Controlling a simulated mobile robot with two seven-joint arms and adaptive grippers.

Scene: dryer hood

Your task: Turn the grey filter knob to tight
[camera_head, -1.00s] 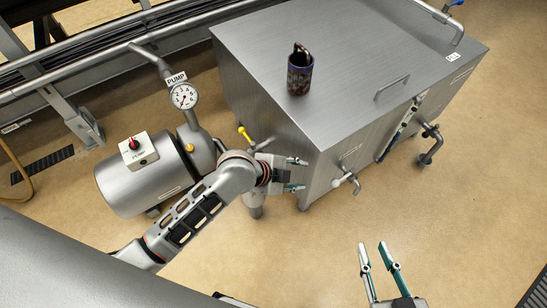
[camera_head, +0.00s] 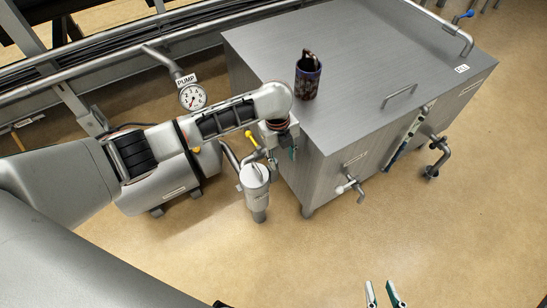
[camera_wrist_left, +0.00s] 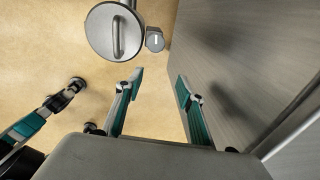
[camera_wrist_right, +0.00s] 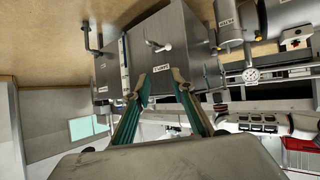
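The filter is a grey canister with a bar handle on its round lid (camera_head: 255,174); the lid also shows in the left wrist view (camera_wrist_left: 114,33). The small grey knob (camera_wrist_left: 155,40) with a white mark sits right beside the lid in the left wrist view. I cannot clearly make out the knob in the head view. My left gripper (camera_wrist_left: 160,82) is open and empty, and the knob lies beyond its fingertips. In the head view its hand (camera_head: 285,148) is between filter and tank, partly hidden by my arm. My right gripper (camera_head: 384,293) is open and empty over the floor.
A large steel tank (camera_head: 355,70) stands close beside my left gripper, with a dark cup (camera_head: 308,77) on top and a tap (camera_head: 350,187) in front. A yellow valve handle (camera_head: 252,139) and the pump gauge (camera_head: 192,97) are near my left arm. The front floor is clear.

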